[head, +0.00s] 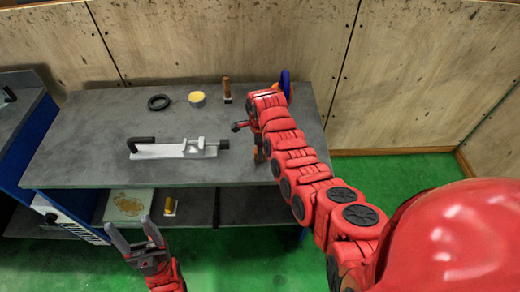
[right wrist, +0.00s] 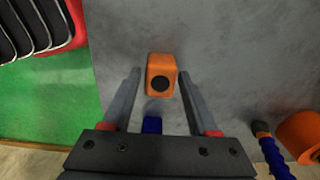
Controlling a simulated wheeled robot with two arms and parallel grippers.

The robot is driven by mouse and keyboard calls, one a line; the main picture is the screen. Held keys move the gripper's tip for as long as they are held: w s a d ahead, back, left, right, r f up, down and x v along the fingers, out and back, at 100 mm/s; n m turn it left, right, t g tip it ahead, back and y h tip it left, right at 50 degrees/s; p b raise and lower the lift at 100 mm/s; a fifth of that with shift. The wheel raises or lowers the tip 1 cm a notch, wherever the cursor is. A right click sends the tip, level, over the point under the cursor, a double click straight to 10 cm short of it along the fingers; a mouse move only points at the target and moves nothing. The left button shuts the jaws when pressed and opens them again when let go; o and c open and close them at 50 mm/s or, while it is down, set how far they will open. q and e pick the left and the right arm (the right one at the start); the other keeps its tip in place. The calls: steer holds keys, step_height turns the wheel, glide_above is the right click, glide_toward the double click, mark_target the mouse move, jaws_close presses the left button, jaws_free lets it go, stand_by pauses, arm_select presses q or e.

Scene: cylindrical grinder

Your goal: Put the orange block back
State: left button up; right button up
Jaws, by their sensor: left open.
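The orange block (right wrist: 161,67) has a dark round spot on its near face and sits on the grey table top (right wrist: 215,50) in the right wrist view. My right gripper (right wrist: 159,76) is open, with one finger on each side of the block and a visible gap to both. Whether the fingers are at the block's height is hard to tell. In the head view my right arm covers most of this gripper and the block cannot be made out clearly. My left gripper (head: 130,223) is open and empty, in front of the table's front edge.
A grey metal fixture with a black handle (head: 175,150) lies mid-table. A black ring (head: 159,102), a yellow-topped round container (head: 197,99) and a small upright brown-handled item (head: 227,90) stand behind it. An orange cylinder (right wrist: 301,135) and blue coil (right wrist: 275,158) are close by the right gripper.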

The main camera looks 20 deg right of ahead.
steer(key=shift+o, duration=0.7)
